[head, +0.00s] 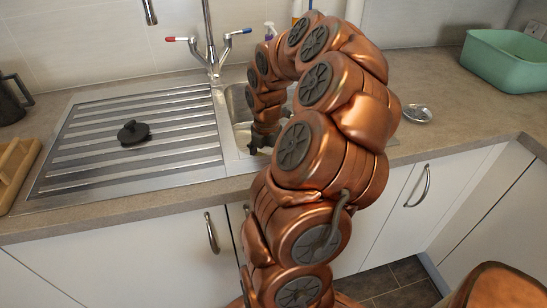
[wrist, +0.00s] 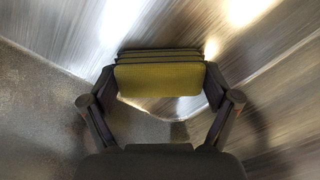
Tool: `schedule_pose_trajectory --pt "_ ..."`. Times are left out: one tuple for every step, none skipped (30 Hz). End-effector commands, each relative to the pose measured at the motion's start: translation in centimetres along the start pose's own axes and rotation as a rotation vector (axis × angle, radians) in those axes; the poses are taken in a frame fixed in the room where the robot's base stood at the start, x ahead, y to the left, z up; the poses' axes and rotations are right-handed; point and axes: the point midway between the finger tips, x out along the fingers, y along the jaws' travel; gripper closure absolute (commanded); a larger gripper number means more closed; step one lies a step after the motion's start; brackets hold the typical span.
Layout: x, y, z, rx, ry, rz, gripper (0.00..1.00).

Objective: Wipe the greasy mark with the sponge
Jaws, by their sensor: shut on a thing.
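My gripper (head: 262,145) reaches down over the sink bowl (head: 238,106) in the head view, beside the drainboard. In the wrist view my gripper (wrist: 160,88) is shut on a yellow-green sponge (wrist: 158,78) with a dark layered far edge, one finger at each end. The sponge is held over shiny metal surfaces of the sink. The head view does not show the sponge; my arm covers much of the bowl. I cannot pick out the greasy mark for certain in either view.
A ribbed drainboard (head: 90,150) with a black round lid-like thing (head: 134,132) lies left of the bowl. The tap (head: 212,62) rises behind it. A green basin (head: 506,62) and a small metal dish (head: 417,114) stand on the right worktop. A wooden tray (head: 14,172) is at left.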

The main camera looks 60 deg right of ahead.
Motion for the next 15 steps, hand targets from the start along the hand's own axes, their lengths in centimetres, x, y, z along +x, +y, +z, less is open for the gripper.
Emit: schedule_pose_trajectory --pt "-0.1 0.2 -0.2 -0.001 0.0 0.0 0.4" --pt "-0.1 0.2 -0.3 -0.001 0.0 0.0 0.4" --pt "-0.1 0.3 -0.3 0.0 0.0 0.0 0.4" --pt "-0.1 0.3 -0.4 0.0 0.0 0.0 0.4" --pt "-0.1 0.4 -0.4 0.001 -0.001 0.0 0.4" --pt "-0.1 0.4 -0.5 0.001 -0.001 0.0 0.4" --pt "0.0 0.5 -0.5 0.0 0.0 0.0 0.4" --pt "0.0 0.6 -0.6 0.0 0.0 0.0 0.4" --pt "0.0 0.7 -0.8 0.0 0.0 0.0 0.4" --pt "0.0 0.8 -0.9 -0.001 0.0 0.0 0.4" --pt "0.0 1.0 -1.1 -0.001 0.0 0.0 0.4" --pt "0.0 1.1 -1.3 -0.002 0.0 -0.001 0.4" --pt "0.0 1.3 -1.4 -0.002 0.0 0.0 0.4" --pt "0.0 1.4 -1.6 -0.001 0.0 0.0 0.4" --pt "0.1 1.6 -1.8 0.0 -0.001 0.0 0.4"
